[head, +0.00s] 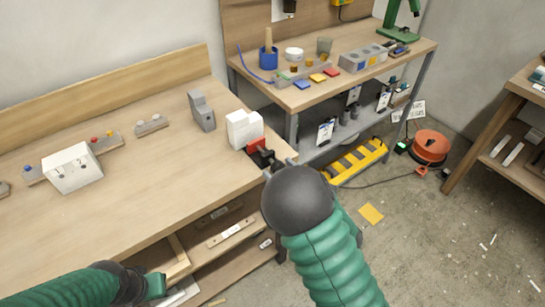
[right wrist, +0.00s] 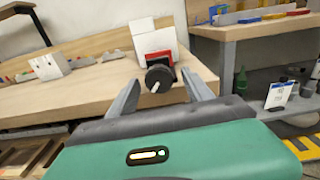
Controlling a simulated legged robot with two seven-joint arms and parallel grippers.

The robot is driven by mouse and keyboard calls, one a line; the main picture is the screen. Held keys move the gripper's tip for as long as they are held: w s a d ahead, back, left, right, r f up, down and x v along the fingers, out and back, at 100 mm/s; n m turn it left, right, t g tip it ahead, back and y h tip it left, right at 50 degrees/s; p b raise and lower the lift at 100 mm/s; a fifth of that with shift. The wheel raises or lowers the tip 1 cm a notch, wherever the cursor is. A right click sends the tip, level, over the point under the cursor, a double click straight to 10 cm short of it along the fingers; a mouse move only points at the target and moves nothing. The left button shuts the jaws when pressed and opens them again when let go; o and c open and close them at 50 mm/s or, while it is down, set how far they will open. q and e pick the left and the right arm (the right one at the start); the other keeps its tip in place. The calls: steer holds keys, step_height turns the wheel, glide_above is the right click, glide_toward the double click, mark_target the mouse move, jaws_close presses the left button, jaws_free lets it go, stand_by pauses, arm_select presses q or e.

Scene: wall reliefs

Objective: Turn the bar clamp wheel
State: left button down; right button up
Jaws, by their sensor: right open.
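The bar clamp wheel (right wrist: 160,78) is a dark round knob with a pale bar on its face. It sits on a red mount (right wrist: 158,57) in front of a white block (right wrist: 153,38) at the bench's edge. In the head view the white block (head: 243,128) and red part (head: 256,145) show, with the wheel partly hidden by my right arm. My right gripper (right wrist: 162,93) is open, its fingers on either side of the wheel in the picture; contact cannot be told. My left gripper (head: 153,287) is low at the left, its fingers unclear.
The wooden bench (head: 150,185) carries a grey block (head: 201,111), a white box (head: 72,168) and small fixtures. An open drawer (head: 170,262) lies below its front edge. A second workbench (head: 330,85) with tools stands behind. An orange cable reel (head: 430,147) is on the floor.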

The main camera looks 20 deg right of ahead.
steer(key=shift+a+r, duration=0.1)
steer(key=shift+a, duration=0.05)
steer(key=shift+s+r, duration=0.1)
steer(key=shift+s, duration=0.05)
steer(key=shift+c, duration=0.3)
steer(key=shift+d, duration=0.2)
steer(key=shift+c, duration=1.2)
jaws_close()
steer(key=shift+m, duration=0.4)
